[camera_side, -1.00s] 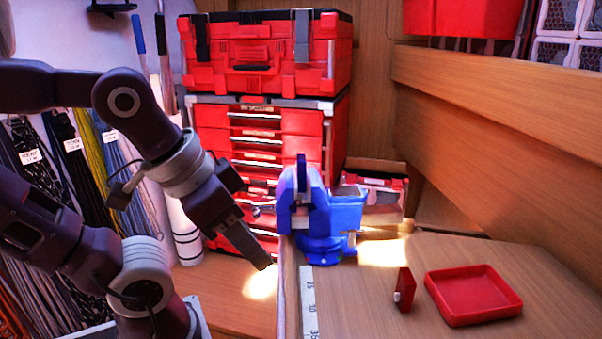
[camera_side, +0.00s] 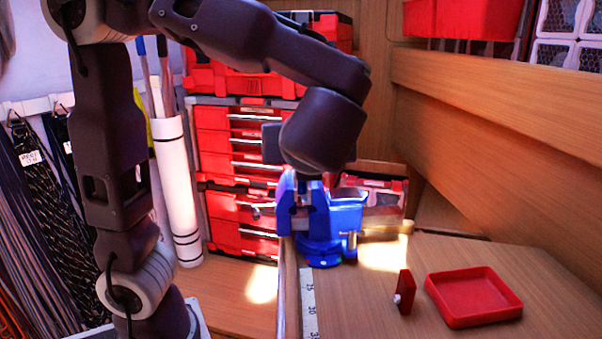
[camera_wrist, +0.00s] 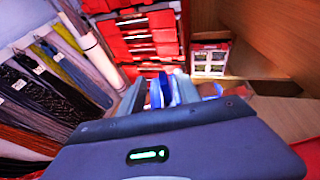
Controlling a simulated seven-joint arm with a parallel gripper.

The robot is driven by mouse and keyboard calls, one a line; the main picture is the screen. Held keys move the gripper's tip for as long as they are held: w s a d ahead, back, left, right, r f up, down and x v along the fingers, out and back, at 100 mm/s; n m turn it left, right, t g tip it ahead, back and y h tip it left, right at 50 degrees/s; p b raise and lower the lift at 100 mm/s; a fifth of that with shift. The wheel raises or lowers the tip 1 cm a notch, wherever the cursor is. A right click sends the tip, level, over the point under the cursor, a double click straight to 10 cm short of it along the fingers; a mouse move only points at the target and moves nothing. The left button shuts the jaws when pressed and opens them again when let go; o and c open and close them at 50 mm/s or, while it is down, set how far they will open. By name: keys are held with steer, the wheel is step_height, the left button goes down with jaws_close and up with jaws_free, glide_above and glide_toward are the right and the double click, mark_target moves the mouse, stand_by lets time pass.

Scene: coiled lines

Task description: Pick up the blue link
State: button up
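A blue bench vise (camera_side: 345,218) stands at the left edge of the wooden worktop. A narrow dark blue upright piece (camera_side: 319,197), likely the blue link, shows at its jaws; its top is hidden behind my arm. In the wrist view, blue (camera_wrist: 156,95) shows between my fingers, but I cannot tell link from vise there. My gripper (camera_wrist: 160,86) has its two grey fingers apart, pointing towards the vise. In the side view my wrist hangs right above the vise and hides the fingers. I cannot tell whether the fingers touch the piece.
A shallow red tray (camera_side: 490,309) and a small red block with a white knob (camera_side: 405,291) stand on the worktop to the right. A ruler strip (camera_side: 309,300) lies near its left edge. Red tool drawers (camera_side: 240,135) stand behind the vise. Cords hang at the left.

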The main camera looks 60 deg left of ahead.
steer(key=w+a+f, duration=0.1)
steer(key=a, duration=0.1)
steer(key=w+a+f, duration=0.1)
steer(key=f, duration=0.1)
steer(key=a+f, duration=0.2)
steer(key=shift+w+a+f, duration=0.25)
steer(key=shift+w+a, duration=0.1)
steer(key=shift+w, duration=0.05)
jaws_close()
